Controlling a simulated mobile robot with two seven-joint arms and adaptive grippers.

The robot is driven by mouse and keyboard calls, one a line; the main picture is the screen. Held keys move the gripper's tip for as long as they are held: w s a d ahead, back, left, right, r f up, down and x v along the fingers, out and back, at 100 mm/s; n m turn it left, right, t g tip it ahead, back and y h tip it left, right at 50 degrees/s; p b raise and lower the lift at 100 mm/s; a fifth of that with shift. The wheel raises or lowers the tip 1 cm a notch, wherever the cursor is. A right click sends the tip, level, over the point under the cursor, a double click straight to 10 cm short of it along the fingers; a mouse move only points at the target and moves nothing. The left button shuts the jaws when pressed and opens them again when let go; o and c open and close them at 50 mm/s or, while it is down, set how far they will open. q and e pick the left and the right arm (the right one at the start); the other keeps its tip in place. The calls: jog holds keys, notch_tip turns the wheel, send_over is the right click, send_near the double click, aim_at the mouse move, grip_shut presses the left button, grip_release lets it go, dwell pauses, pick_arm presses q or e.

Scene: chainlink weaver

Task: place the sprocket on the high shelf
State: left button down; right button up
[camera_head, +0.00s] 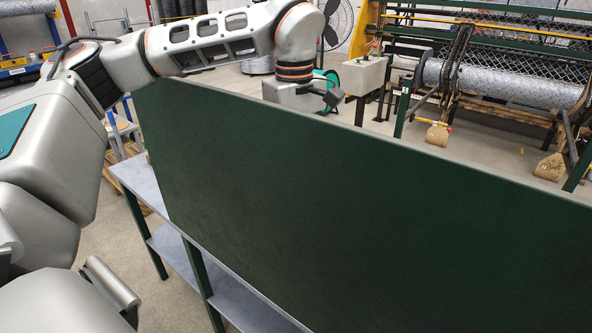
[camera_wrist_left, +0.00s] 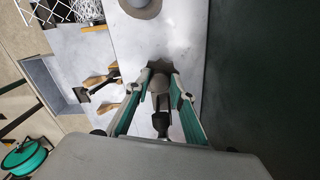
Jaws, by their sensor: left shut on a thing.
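In the head view my left arm reaches over a tall dark green panel, and its gripper (camera_head: 333,98) is partly hidden behind the panel's top edge. I cannot tell for sure which surface is the high shelf. My right gripper is out of view.
The green panel (camera_head: 350,210) blocks much of the head view. A grey bench (camera_head: 141,184) with a lower shelf stands at left. In the wrist view, a brownish disc (camera_wrist_left: 141,8) and wooden-handled tools (camera_wrist_left: 97,82) lie near the gripper. A green reel (camera_wrist_left: 24,158) is lower left.

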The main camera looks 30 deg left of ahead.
pick_arm(q)
jog(key=shift+f, duration=1.05)
jog(key=shift+f, duration=0.15)
jog(key=c, duration=1.8)
grip_release()
jog(key=shift+o, duration=0.2)
notch_tip(320, 180, up, 12)
jog(key=shift+s, duration=0.1)
